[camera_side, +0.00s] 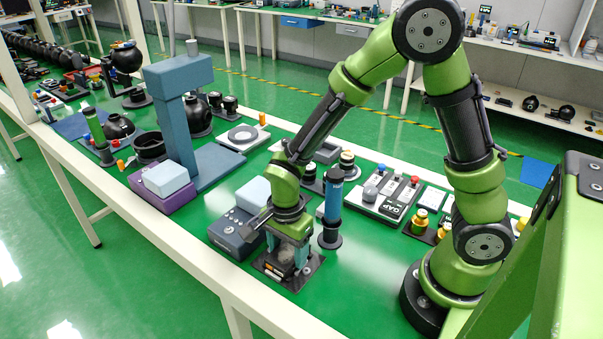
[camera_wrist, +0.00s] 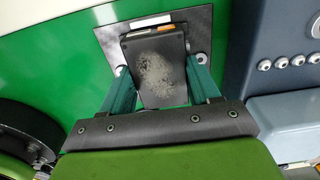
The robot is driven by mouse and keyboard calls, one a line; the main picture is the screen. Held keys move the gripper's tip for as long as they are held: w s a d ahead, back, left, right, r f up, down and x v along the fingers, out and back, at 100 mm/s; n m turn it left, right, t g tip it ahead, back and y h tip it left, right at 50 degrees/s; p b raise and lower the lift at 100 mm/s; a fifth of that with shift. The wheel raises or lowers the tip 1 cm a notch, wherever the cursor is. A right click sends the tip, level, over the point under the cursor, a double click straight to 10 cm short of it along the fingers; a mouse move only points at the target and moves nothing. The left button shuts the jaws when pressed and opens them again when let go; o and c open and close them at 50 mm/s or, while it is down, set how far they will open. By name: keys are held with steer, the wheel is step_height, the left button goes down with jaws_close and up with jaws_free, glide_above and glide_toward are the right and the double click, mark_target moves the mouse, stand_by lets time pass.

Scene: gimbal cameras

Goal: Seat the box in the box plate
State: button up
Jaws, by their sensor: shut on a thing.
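My gripper (camera_side: 290,252) points down over the dark box plate (camera_side: 296,285) near the table's front edge. In the wrist view, the gripper's teal fingers (camera_wrist: 158,68) are shut on the sides of the box (camera_wrist: 155,82). The box is dark grey with a pale worn patch and a small orange mark at its far end. The box plate (camera_wrist: 201,24) shows beyond and beside the box, grey with a pale strip at its far end. The box covers the plate's middle. I cannot tell whether the box's underside touches the plate.
A blue-grey control box (camera_side: 236,232) with knobs stands close to the left of the gripper. A blue cylinder on a dark stand (camera_side: 331,215) is close to the right. A tall blue press (camera_side: 185,110) stands farther left. Green table shows in front of the arm's base.

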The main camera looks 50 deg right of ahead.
mark_target(288, 252)
steer(key=o, duration=1.2)
steer(key=shift+o, duration=0.2)
step_height(288, 252, up, 17)
